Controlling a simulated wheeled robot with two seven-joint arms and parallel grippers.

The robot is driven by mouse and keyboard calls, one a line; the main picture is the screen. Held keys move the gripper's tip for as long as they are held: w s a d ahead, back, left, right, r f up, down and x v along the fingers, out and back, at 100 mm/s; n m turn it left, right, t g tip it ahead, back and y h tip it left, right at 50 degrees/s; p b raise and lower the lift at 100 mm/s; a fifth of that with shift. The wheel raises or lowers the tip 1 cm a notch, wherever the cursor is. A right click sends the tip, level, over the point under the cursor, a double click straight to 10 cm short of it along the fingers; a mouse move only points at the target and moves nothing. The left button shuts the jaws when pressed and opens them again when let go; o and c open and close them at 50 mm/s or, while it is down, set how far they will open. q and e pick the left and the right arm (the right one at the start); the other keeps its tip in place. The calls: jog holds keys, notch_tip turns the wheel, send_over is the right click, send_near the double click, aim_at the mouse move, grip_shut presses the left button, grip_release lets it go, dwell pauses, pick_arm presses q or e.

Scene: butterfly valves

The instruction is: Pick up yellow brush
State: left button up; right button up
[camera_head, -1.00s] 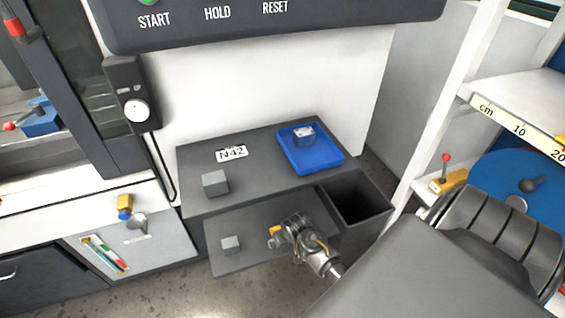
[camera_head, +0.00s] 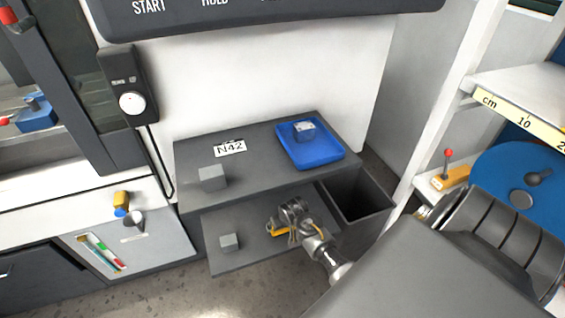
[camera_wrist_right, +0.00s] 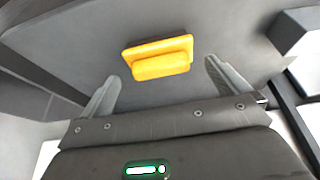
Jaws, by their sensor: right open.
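The yellow brush (camera_wrist_right: 158,57), a flat yellow block with a raised bar, lies on the grey lower shelf (camera_wrist_right: 75,45) in the right wrist view. In the head view the brush (camera_head: 280,232) shows only partly, beside and below my right gripper (camera_head: 279,222), which hides the rest. In the wrist view my right gripper (camera_wrist_right: 160,78) is open, its two fingers apart on the near side of the brush, with nothing between them. My left gripper is not in view.
A grey cube (camera_head: 229,242) sits on the lower shelf, left of the gripper. Another cube (camera_head: 212,178) and a blue tray (camera_head: 331,155) stand on the upper step. An open dark bin (camera_head: 384,212) is at the right. A white shelf frame (camera_head: 449,100) stands further right.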

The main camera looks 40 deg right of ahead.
jog(key=x, duration=0.4)
jog(key=shift+w+d+f+b, duration=0.1)
jog(key=shift+w+f+b, duration=0.15)
jog(key=shift+b, duration=0.1)
jog(key=shift+w+f, duration=0.1)
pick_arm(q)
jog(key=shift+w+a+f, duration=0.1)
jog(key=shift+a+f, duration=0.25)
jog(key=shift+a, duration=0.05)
pick_arm(e)
jog(key=shift+c, duration=0.3)
jog(key=c, duration=0.7)
